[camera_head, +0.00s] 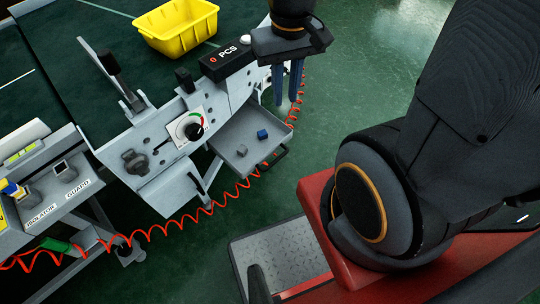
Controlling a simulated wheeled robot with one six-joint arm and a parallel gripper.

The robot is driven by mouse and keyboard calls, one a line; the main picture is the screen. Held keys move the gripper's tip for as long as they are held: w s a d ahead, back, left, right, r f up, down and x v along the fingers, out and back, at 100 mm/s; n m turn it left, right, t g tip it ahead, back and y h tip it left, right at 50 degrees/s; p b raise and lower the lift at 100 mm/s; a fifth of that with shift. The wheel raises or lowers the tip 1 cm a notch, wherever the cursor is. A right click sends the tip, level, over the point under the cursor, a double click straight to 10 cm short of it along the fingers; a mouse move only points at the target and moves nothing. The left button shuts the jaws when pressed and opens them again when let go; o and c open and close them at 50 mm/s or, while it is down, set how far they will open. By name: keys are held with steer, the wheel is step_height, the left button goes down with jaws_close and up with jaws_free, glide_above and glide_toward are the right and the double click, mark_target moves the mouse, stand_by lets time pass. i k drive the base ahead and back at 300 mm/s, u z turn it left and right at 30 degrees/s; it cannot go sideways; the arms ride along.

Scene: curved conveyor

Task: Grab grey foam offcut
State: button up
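A small grey block (242,150), which looks like the grey foam offcut, lies in the grey tray (226,133) on the side of the conveyor. A small blue block (262,134) lies to its right in the same tray. My gripper (287,98) points down above and to the right of the tray, with its two blue fingers apart and nothing seen between them. It is clear of both blocks.
The conveyor (85,75) carries a yellow bin (178,38) at the top. A PCS counter box (226,58) and a dial (187,129) sit on its side rail. A red coiled cable (163,224) runs below. Green floor (375,95) is open at the right.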

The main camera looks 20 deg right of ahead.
mark_target(242, 150)
steer(key=u, duration=2.6)
steer(key=k, duration=0.55)
steer(key=z, duration=1.25)
